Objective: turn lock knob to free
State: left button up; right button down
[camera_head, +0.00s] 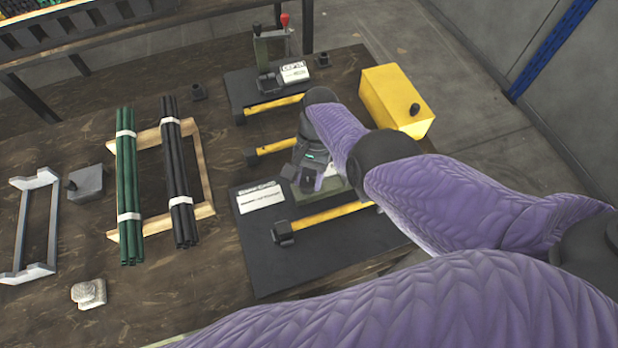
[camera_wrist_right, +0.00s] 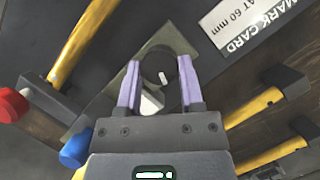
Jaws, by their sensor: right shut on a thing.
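The lock knob (camera_wrist_right: 158,66) is a dark round knob with a short white mark on its face. It sits on an olive-green plate (camera_wrist_right: 119,84) in the right wrist view. My right gripper (camera_wrist_right: 160,78) has its two purple fingers on either side of the knob, shut on it. In the head view my right gripper (camera_head: 318,177) is down at the olive-green press base (camera_head: 337,190) on the dark mat; the knob is hidden there by the gripper and arm. My left gripper is not in view.
A red-tipped lever (camera_head: 285,20) stands on the back press. Yellow-handled bars (camera_head: 330,216) lie around my gripper, with a white card (camera_head: 261,197) beside it. A yellow box (camera_head: 390,97) stands behind my arm. Green rods (camera_head: 127,185) and black rods (camera_head: 178,170) lie left.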

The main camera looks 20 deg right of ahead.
jog(key=shift+a+n+g+h+b, duration=0.1)
jog(key=shift+n+g+h+b, duration=0.45)
jog(key=shift+n, duration=1.65)
jog(key=shift+h, duration=0.25)
jog(key=shift+w, duration=0.1)
jog(key=shift+c, duration=1.1)
grip_release()
jog(key=p+v, duration=0.1)
jog(key=v, duration=0.9)
jog(key=shift+s, duration=0.25)
